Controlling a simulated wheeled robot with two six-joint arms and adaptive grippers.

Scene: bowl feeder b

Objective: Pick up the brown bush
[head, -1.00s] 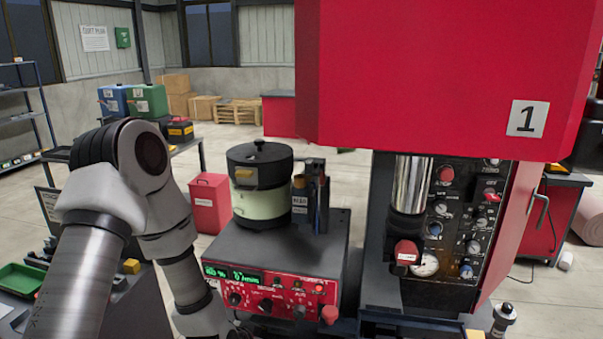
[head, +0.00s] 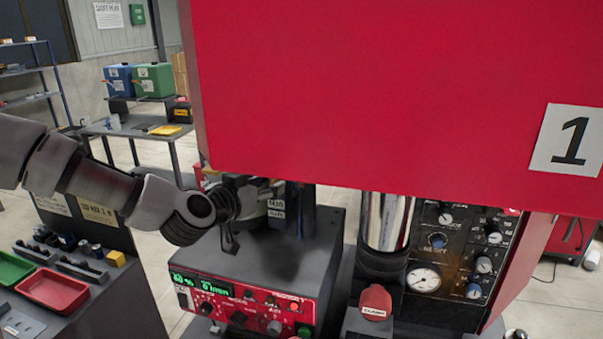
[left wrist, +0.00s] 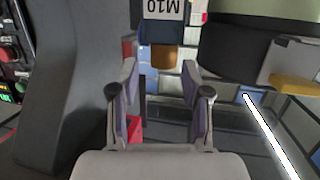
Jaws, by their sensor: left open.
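A brown bush (left wrist: 164,58) shows in the left wrist view, just beyond the M10 label, which reads upside down there. It lies ahead of and between the fingertips of my left gripper (left wrist: 160,72). The gripper is open, and I see nothing held in it. In the head view my left gripper (head: 230,238) points down beside the dark holder with the M10 label (head: 276,204), above the feeder's control box. The bush cannot be made out in the head view; the gripper and the red machine hide much of that spot. My right gripper is not in view.
The large red press (head: 380,90), marked 1, hangs over the feeder and hides its upper part. The red control box (head: 240,302) stands below the gripper. A side bench at left carries a red tray (head: 52,290) and a green tray (head: 10,268).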

